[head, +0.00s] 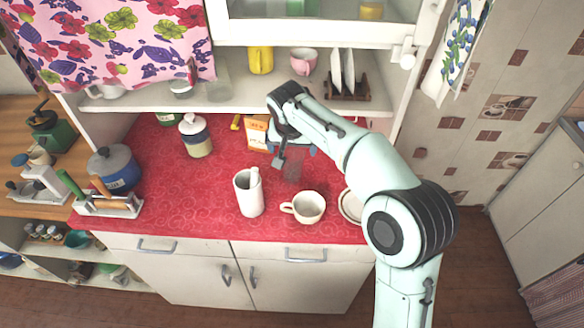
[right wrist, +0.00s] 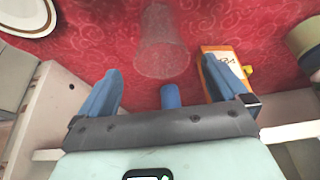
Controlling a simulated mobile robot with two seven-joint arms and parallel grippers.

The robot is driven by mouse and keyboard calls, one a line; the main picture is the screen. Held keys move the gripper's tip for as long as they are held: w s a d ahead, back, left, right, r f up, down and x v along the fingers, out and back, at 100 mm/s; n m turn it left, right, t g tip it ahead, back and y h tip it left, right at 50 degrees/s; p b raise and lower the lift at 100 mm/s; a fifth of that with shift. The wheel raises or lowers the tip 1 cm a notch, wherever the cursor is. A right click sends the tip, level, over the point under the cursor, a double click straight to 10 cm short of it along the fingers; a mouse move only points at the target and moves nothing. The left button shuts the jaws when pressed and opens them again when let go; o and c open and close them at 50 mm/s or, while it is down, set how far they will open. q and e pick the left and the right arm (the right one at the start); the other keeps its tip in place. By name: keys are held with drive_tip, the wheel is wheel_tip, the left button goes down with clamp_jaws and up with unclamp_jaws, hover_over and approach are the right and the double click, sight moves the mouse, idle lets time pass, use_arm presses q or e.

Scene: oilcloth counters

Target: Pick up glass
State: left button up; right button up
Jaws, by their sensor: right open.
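A clear glass (right wrist: 163,45) stands on the red oilcloth in the right wrist view, ahead of my fingers. In the head view the glass (head: 292,172) shows faintly just below my right gripper (head: 293,154). In the right wrist view my right gripper (right wrist: 165,88) is open, with its blue fingers spread apart and nothing between them. The glass lies beyond the fingertips, roughly in line with the gap. My left gripper is in neither view.
An orange box (right wrist: 228,76) stands close beside the right finger. On the red counter (head: 150,190) are a white pitcher (head: 249,192), a cream cup (head: 305,207), a plate (head: 351,206) and a lidded jar (head: 195,135). A shelf (head: 130,104) overhangs the back.

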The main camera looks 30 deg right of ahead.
sight(292, 150)
drive_tip(key=x, duration=0.5)
drive_tip(key=shift+w+f, duration=0.1)
drive_tip(key=shift+w, duration=0.05)
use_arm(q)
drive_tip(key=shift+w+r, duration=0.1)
use_arm(e)
drive_tip(key=shift+c, duration=0.3)
drive_tip(key=c, duration=1.4)
drive_tip(key=shift+r, duration=0.75)
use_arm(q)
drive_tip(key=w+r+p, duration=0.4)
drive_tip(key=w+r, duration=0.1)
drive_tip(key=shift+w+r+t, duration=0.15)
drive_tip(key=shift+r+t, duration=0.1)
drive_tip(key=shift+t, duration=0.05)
use_arm(e)
wheel_tip(292, 150, up, 17)
drive_tip(key=shift+f, duration=0.15)
